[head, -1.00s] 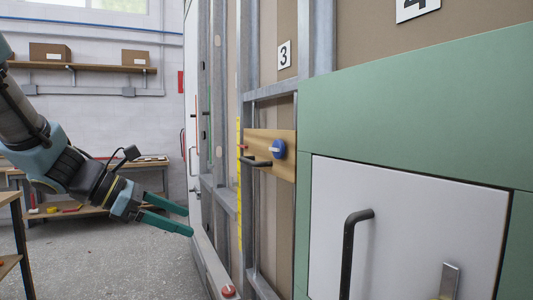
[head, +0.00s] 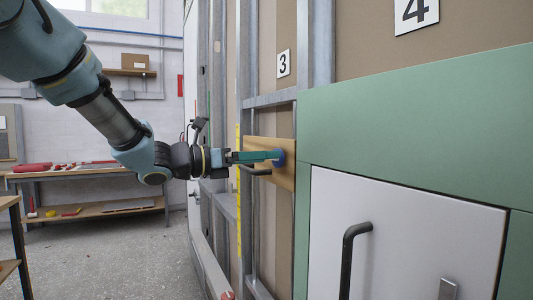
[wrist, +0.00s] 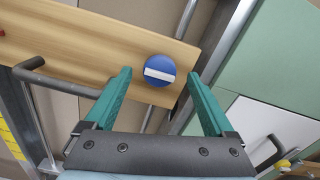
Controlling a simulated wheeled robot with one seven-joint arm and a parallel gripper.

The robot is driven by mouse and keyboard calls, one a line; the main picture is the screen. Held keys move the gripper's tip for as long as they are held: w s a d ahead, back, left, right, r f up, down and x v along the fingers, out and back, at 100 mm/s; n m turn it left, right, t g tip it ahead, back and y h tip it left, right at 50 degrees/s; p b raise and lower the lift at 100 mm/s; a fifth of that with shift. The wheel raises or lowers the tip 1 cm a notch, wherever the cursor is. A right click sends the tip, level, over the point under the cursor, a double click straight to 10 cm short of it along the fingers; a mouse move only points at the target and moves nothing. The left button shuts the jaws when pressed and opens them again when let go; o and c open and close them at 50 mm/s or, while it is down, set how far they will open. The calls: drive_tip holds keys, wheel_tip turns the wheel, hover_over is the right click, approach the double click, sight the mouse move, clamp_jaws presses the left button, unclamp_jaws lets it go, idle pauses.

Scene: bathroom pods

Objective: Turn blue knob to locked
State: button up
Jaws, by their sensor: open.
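The blue knob (wrist: 159,71) is round with a white bar across its face. It is mounted on a wooden board (wrist: 95,40) in the wall frame. In the wrist view the white bar lies nearly level, tilted slightly down to the right. My gripper (wrist: 161,78) is open, its two green fingers on either side of the knob with gaps; I cannot tell how far short of it the tips are. In the head view the fingers (head: 279,157) hide most of the knob (head: 281,158).
Metal studs (head: 247,80) surround the board. A white door with a dark handle (head: 350,250) is at right. A workbench (head: 75,173) stands at left.

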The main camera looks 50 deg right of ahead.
drive_tip(key=shift+x, duration=0.85)
drive_tip(key=shift+c, duration=0.2)
drive_tip(key=c, duration=1.3)
